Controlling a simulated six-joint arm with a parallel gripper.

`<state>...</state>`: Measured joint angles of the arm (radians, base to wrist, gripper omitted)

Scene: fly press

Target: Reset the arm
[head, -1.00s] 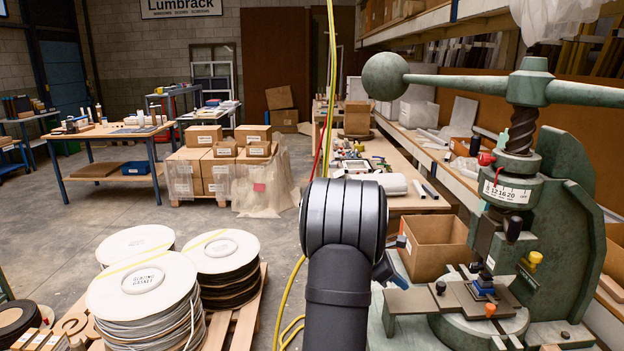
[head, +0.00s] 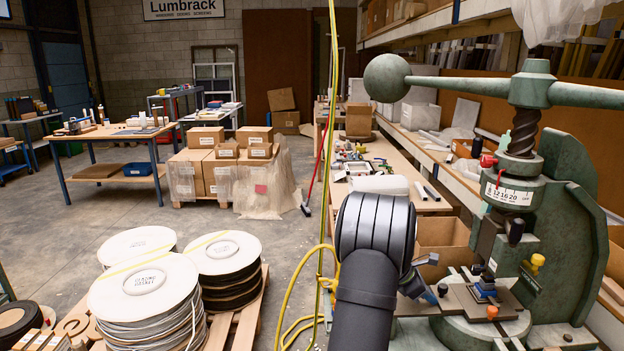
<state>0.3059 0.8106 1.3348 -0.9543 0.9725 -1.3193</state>
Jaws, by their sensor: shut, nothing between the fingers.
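My arm rises from the bottom edge right of centre, its dark ribbed joint hiding what lies behind it. Part of my gripper (head: 420,288) shows past the joint's right side, shut and empty. It is in front of the cardboard box and left of the press bed, apart from the press as far as I can see. The green fly press (head: 575,215) stands at the right with its ball-ended lever (head: 460,84) reaching left. A small blue block (head: 486,291) sits on the press's die plate under the ram.
An open cardboard box (head: 447,236) stands behind my gripper. Yellow cable (head: 290,290) hangs and loops just left of my arm. Reels (head: 143,280) sit on a pallet at lower left. The floor (head: 90,225) between is clear.

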